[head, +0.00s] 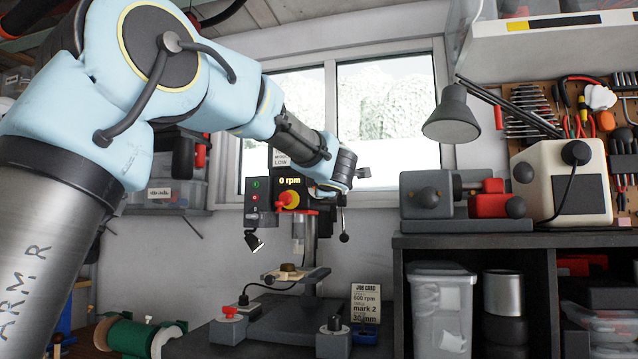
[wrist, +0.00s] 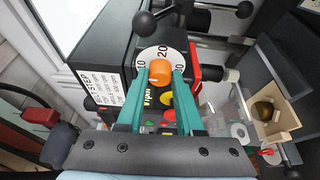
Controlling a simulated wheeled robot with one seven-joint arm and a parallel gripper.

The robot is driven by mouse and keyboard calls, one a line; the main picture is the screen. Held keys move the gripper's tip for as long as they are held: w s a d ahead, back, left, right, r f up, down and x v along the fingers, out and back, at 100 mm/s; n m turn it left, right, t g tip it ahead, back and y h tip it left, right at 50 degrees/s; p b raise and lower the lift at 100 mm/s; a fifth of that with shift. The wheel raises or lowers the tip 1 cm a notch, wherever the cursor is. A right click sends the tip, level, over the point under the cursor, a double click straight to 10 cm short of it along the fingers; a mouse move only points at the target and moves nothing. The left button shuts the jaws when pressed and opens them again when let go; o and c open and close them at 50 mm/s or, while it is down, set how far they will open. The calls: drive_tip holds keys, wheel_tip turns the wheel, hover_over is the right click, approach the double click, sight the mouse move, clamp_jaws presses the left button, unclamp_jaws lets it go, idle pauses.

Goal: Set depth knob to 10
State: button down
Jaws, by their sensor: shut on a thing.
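The orange depth knob (wrist: 159,71) sits on a white dial (wrist: 174,53) on the side of the dark drill press (wrist: 112,45). A 20 shows near the dial's top and a 10 at its left; the number at right is partly covered. I cannot make out where the knob points. My gripper (wrist: 163,79) has its two teal fingers shut on the knob from either side. In the head view, the drill press head (head: 262,190) shows a 0 rpm display; my wrist covers the knob and fingertips there.
Below the knob are a red button, a yellow button and a green button. A black-ball lever (wrist: 160,22) stands just above the dial. A job card (head: 365,308) stands by the drill base. A lamp (head: 452,117) hangs at right above a dark shelf (head: 480,241).

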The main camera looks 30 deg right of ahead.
idle(0.3)
drive_tip(key=c, duration=0.5)
unclamp_jaws()
drive_tip(key=shift+c, duration=0.2)
drive_tip(key=b+v, duration=0.2)
drive_tip(key=v, duration=0.8)
drive_tip(key=shift+s+a, duration=0.25)
drive_tip(key=shift+s, duration=0.1)
